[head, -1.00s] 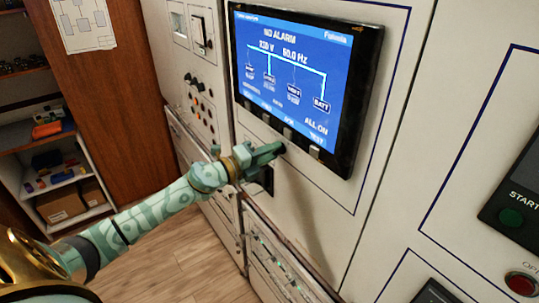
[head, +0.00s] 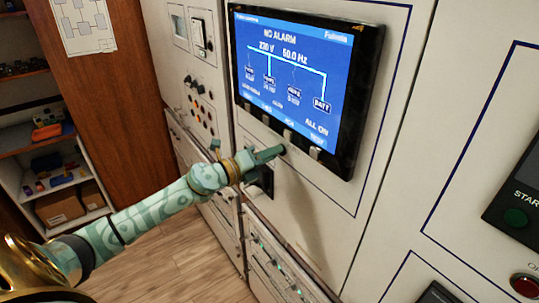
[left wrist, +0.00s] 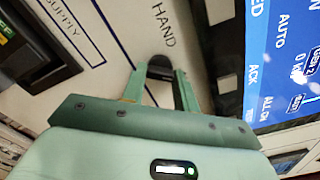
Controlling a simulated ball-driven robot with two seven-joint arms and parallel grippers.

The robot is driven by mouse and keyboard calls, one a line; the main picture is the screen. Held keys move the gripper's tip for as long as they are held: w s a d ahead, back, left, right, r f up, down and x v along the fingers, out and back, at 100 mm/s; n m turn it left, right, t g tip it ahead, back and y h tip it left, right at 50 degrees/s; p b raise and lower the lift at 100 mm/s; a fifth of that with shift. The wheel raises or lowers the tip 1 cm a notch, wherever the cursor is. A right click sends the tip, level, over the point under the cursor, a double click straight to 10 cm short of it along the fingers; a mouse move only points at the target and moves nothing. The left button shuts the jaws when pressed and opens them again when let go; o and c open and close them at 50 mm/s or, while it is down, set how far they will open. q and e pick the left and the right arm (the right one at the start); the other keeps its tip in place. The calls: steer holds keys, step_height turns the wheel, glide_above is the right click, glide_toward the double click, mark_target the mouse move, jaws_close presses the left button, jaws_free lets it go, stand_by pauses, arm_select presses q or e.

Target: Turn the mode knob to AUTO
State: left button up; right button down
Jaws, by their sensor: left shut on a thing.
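My left gripper (head: 277,152) reaches the cabinet front just below the blue screen. In the left wrist view its two green fingers (left wrist: 161,78) close on the sides of a dark round knob (left wrist: 160,66). The word HAND is printed on the pale panel beside the knob. The knob's pointer is not clear, so I cannot tell its setting from the knob. In the head view my fingers mostly cover the knob. My right gripper is not in view.
The black-framed screen (head: 300,80) reads NO ALARM and sits close above my gripper, with several small keys (head: 289,134) along its lower edge. A dark recessed fitting (head: 267,180) lies just below. A shelf (head: 60,185) stands far left; the wooden floor is clear.

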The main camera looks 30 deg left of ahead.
arm_select(q)
steer(key=shift+f, duration=0.1)
steer(key=o, duration=1)
steer(key=shift+c, duration=0.2)
steer(key=b+v, duration=0.4)
steer(key=v, duration=1.2)
steer(key=shift+s, duration=0.1)
